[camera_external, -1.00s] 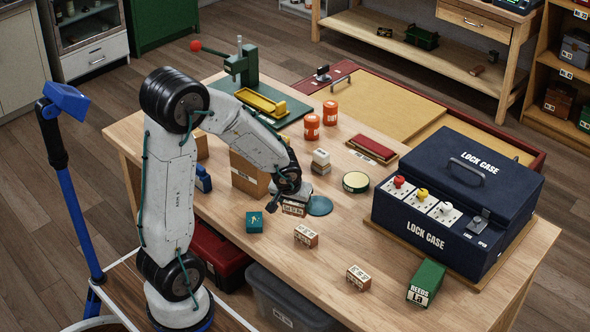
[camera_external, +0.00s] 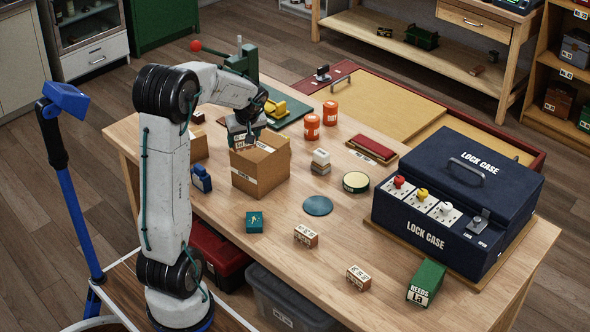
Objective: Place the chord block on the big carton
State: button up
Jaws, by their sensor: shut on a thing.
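My gripper (camera_external: 244,124) is above the big carton (camera_external: 259,178), at its back-left edge. It is shut on a small block with a pale label, the chord block (camera_external: 246,141). The block is partly hidden by the jaws, and its label is too small to read. It overlaps the carton's upper edge in the picture, and I cannot tell whether it touches the carton. The carton is brown cardboard with a white label on its front and stands on the wooden table.
Two labelled blocks (camera_external: 306,236) (camera_external: 358,278), a teal block (camera_external: 254,222) and a blue disc (camera_external: 318,206) lie on the table (camera_external: 300,275). A blue item (camera_external: 201,179) and a smaller carton (camera_external: 196,147) stand left. The lock case (camera_external: 455,200) fills the right.

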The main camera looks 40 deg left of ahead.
jog(key=w, duration=0.2)
jog(key=w+a, duration=0.1)
jog(key=w, duration=0.2)
jog(key=w+a, duration=0.1)
jog(key=w, duration=0.1)
jog(key=shift+w+a+f, duration=0.2)
jog(key=shift+w+f, duration=0.1)
jog(key=shift+f, duration=0.05)
jog(key=shift+w+a+f, duration=0.15)
jog(key=shift+w+f, duration=0.1)
jog(key=shift+w, duration=0.25)
jog(key=shift+f, duration=1.55)
jog(key=shift+f, duration=0.2)
jog(key=o, duration=1)
jog(key=shift+r, duration=0.15)
